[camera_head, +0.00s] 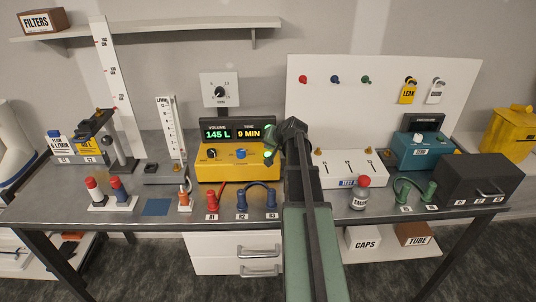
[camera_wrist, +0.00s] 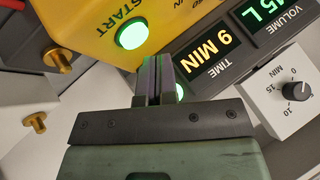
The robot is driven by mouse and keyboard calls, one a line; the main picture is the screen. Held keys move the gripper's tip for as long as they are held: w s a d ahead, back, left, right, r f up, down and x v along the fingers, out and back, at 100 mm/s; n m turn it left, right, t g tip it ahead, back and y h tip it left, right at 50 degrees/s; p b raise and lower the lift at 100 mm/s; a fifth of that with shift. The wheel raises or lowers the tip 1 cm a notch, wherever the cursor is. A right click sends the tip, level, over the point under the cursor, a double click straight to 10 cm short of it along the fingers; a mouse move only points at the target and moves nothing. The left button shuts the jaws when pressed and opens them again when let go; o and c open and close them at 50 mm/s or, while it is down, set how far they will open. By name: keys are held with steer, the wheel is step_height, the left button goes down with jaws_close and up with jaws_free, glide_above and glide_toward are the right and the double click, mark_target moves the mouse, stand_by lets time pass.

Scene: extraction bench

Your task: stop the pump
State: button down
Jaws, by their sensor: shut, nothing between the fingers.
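The yellow pump (camera_head: 222,170) stands in the middle of the bench. Its display (camera_head: 228,130) reads 145 L under VOLUME and 9 MIN under TIME; the wrist view shows the 9 MIN display (camera_wrist: 205,58) upside down. The round START button (camera_wrist: 130,35) glows green, and it shows in the head view (camera_head: 268,154) at the pump's right side. My gripper (camera_wrist: 153,62) is shut and empty, its tips close to the pump's front beside START. A second green glow (camera_wrist: 180,92) shows partly behind the fingers. I cannot tell whether the tips touch the pump.
A black knob and a blue knob (camera_head: 240,154) sit on the pump front. Red and blue tubes (camera_head: 213,200) stand in front. A white valve box (camera_head: 350,170) with brass fittings is right of my arm.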

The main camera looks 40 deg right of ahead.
mark_target(269, 153)
steer(key=shift+f+b, duration=0.4)
steer(key=shift+f+b, duration=0.4)
steer(key=shift+b, duration=0.05)
stand_by(0.5)
steer(key=shift+r+p, duration=0.85)
step_height(269, 153, up, 5)
steer(key=p, duration=0.5)
steer(key=shift+r, duration=0.1)
